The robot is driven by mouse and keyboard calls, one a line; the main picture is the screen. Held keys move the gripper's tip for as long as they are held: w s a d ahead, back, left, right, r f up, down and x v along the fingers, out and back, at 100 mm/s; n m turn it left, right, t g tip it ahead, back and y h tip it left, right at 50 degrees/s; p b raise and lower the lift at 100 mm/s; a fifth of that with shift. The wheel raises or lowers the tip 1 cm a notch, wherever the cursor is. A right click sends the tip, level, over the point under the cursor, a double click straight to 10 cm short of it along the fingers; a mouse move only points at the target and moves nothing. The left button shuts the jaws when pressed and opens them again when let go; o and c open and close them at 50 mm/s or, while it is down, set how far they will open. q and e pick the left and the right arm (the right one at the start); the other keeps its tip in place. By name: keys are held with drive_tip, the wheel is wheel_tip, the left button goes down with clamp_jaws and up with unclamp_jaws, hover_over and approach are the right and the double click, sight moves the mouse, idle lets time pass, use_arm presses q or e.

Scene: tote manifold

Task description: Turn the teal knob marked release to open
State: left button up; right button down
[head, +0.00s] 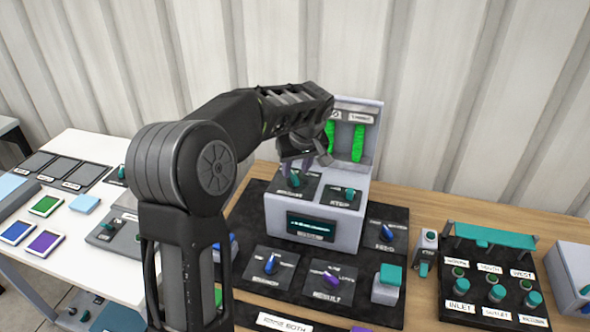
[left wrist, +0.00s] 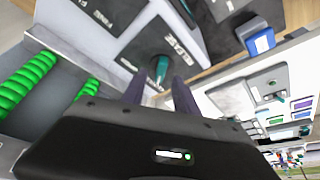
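The teal knob (head: 295,180) sits on the left black plate on top of a grey console (head: 277,216). Its label is too small to read surely in the head view. My left gripper (head: 297,167) is over this knob, pointing down, with its fingers apart. In the left wrist view the teal knob (left wrist: 158,68) shows between and just past the two dark fingertips (left wrist: 157,82). I cannot tell whether either finger touches it. A second teal knob (head: 349,193) is on the right plate of the console. My right gripper is not in view.
Two green coils (head: 358,143) stand at the console's back. Blue knob (head: 271,264) and purple knob (head: 331,280) panels lie in front on a black mat. A teal-topped block (head: 388,284) and a valve rack (head: 490,291) are at the right. A white table is at the left.

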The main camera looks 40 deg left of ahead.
use_arm(q)
drive_tip(key=shift+x, duration=1.25)
clamp_jaws()
